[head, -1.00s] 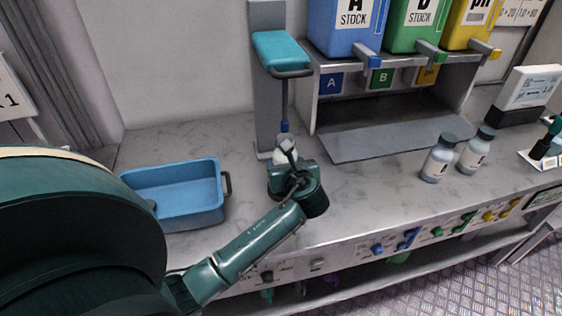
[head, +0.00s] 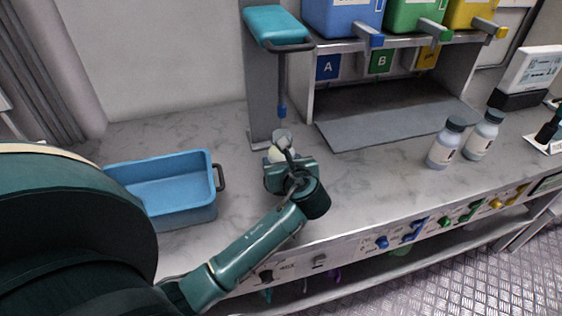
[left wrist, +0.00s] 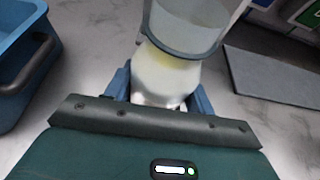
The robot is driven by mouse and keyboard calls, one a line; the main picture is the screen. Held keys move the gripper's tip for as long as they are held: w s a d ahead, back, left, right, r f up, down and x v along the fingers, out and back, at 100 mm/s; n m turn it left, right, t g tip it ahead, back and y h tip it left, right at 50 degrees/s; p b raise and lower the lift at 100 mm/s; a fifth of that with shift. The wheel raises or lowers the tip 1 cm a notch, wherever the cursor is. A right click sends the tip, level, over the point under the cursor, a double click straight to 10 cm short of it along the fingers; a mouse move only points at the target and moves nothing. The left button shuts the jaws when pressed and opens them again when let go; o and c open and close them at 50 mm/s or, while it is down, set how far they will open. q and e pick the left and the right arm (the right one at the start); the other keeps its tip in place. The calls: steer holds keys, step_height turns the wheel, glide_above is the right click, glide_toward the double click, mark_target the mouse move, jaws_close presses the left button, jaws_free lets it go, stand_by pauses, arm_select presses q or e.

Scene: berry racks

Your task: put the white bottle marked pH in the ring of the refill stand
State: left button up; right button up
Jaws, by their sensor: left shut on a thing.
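My left gripper (head: 280,165) is shut on a whitish bottle (head: 272,155), just in front of a grey column stand (head: 262,80) with a teal top and a blue-tipped rod. In the left wrist view the white bottle (left wrist: 165,75) sits between the blue fingers (left wrist: 160,95). A grey rounded band crosses its upper end; I cannot tell whether it is a cap or the ring. No marking on the held bottle is readable. The bottle's lower part is hidden by my gripper in the head view. My right gripper is not in view.
Two capped bottles (head: 444,147) (head: 481,138) stand to the right. A rack with blue, green and yellow containers (head: 340,15) stands behind a grey plate (head: 395,115). Counter between is clear.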

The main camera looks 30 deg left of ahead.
arm_select(q)
steer(key=shift+f, duration=0.1)
steer(key=o, duration=1.3)
steer(key=v, duration=1.2)
steer(key=shift+w, duration=0.1)
